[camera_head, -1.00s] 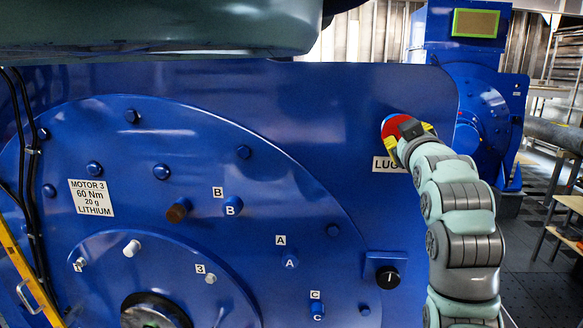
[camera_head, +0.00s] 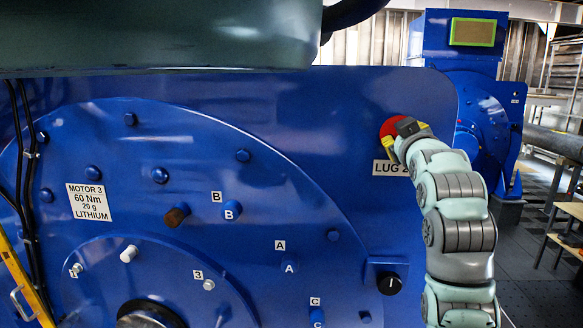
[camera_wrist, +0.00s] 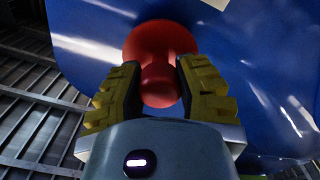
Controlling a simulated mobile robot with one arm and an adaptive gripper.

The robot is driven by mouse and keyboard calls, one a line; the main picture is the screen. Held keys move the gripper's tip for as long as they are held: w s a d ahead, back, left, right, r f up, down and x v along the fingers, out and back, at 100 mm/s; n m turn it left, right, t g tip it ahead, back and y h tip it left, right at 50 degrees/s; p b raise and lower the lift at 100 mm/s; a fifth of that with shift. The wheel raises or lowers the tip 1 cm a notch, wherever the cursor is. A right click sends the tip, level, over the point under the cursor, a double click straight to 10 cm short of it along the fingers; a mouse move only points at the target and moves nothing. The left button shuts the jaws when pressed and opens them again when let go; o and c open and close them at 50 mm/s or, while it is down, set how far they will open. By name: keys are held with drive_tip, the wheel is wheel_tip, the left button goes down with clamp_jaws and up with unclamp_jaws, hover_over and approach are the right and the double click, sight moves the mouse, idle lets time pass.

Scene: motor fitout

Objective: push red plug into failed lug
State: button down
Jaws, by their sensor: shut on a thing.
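The red plug (camera_head: 391,127) is at the upper right of the blue motor plate, just above the white "LUG 2" label (camera_head: 386,168). In the wrist view the plug (camera_wrist: 161,45) has a wide round flange against the blue surface and a narrower stem between the fingers. My gripper (camera_head: 397,142) is shut on that stem; its yellow padded fingers (camera_wrist: 155,88) flank it on both sides. The lug itself is hidden behind the flange and gripper, so I cannot tell how deep the plug sits.
The blue motor plate (camera_head: 300,110) carries several bolts, lettered labels and a black knob (camera_head: 388,283) below the lug area. A dark green overhanging body (camera_head: 160,40) covers the top left. A second blue motor (camera_head: 480,100) stands behind at right. A yellow ladder-like rail (camera_head: 22,275) is at lower left.

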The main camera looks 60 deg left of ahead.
drive_tip(key=shift+b+x, duration=0.7)
drive_tip(key=shift+x, duration=0.3)
drive_tip(key=c, duration=0.7)
unclamp_jaws()
drive_tip(key=shift+v, duration=3.75)
